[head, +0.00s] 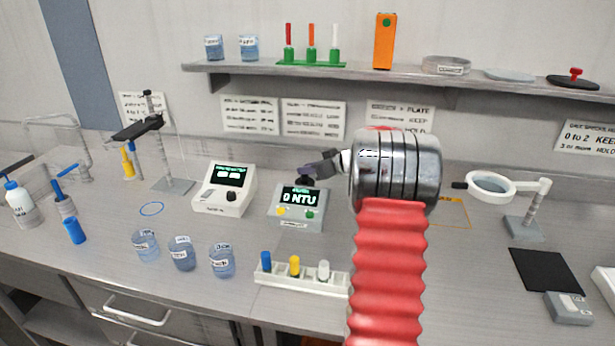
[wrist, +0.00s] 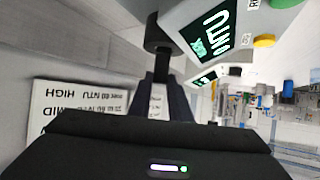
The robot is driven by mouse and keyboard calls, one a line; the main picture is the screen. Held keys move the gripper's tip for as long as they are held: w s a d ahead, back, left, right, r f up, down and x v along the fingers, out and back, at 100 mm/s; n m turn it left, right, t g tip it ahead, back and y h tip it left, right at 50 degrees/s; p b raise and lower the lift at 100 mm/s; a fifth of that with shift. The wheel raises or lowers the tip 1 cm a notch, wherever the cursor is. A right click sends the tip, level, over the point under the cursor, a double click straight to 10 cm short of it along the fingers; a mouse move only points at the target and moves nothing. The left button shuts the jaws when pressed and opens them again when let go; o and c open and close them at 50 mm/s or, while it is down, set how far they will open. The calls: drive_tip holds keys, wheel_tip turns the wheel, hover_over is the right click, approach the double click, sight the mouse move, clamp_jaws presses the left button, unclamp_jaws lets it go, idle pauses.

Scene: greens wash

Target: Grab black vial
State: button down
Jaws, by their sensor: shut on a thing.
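The black vial (head: 304,180) shows as a small dark piece at the top of the turbidity meter (head: 297,204), whose screen reads 0 NTU. My gripper (head: 313,172) reaches down to it from the right and is shut on it. In the wrist view the dark vial (wrist: 157,35) stands out beyond the fingertips (wrist: 159,70), beside the meter's face (wrist: 212,38). My fingers and the meter hide part of the vial. I cannot tell whether its lower end sits in the meter's well.
A second white instrument (head: 224,189) stands left of the meter. A white rack (head: 300,280) with blue, yellow and white vials lies in front. Several labelled beakers (head: 183,255) stand front left. A shelf (head: 340,75) runs above. A magnifier lamp (head: 491,187) stands right.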

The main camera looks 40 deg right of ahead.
wheel_tip(320, 180, up, 8)
